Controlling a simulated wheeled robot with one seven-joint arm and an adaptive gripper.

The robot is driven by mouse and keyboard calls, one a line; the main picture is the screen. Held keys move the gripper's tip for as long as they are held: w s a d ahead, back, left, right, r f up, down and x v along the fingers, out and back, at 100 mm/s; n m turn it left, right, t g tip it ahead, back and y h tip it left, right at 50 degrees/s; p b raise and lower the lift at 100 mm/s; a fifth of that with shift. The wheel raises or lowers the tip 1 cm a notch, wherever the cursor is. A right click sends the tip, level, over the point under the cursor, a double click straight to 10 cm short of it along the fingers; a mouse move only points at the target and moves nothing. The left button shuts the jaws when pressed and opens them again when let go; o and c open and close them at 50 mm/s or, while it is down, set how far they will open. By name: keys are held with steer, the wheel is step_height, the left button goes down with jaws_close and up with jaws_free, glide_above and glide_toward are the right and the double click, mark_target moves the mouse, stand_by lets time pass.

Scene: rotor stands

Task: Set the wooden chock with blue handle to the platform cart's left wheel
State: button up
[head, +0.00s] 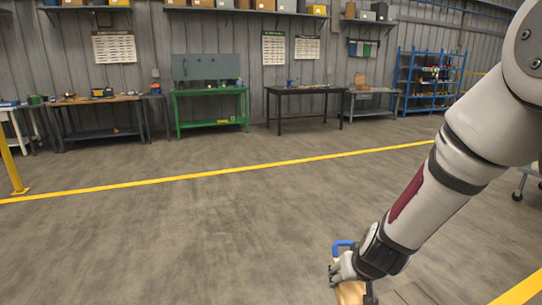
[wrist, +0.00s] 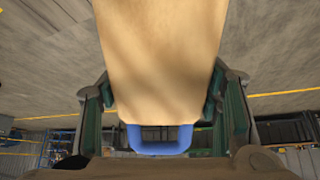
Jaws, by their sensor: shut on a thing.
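The wooden chock (wrist: 160,60) fills the upper middle of the wrist view, pale wood with a blue handle (wrist: 162,139) at its lower end. My gripper (wrist: 160,100) is shut on the chock, with one finger on each side of the wood. In the head view my gripper (head: 345,272) is low at the right of centre. The chock's wood (head: 350,293) and blue handle (head: 342,246) show there, partly hidden by the gripper and cut by the bottom edge. The chock is held clear of the benches. I cannot make out the platform cart or its left wheel for certain.
A wide grey floor lies open ahead, crossed by a yellow line (head: 230,171). A green bench (head: 210,93), a dark table (head: 318,91) and a blue rack (head: 430,85) stand along the back wall. A caster wheel (head: 517,196) shows at the right edge. A yellow post (head: 12,165) stands left.

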steer(key=s+r+p, duration=0.4)
steer(key=r+p, duration=0.6)
steer(key=r, duration=0.2)
glide_toward(354, 287)
steer(key=x, duration=0.2)
steer(key=shift+a+f, duration=0.1)
steer(key=shift+f, duration=0.25)
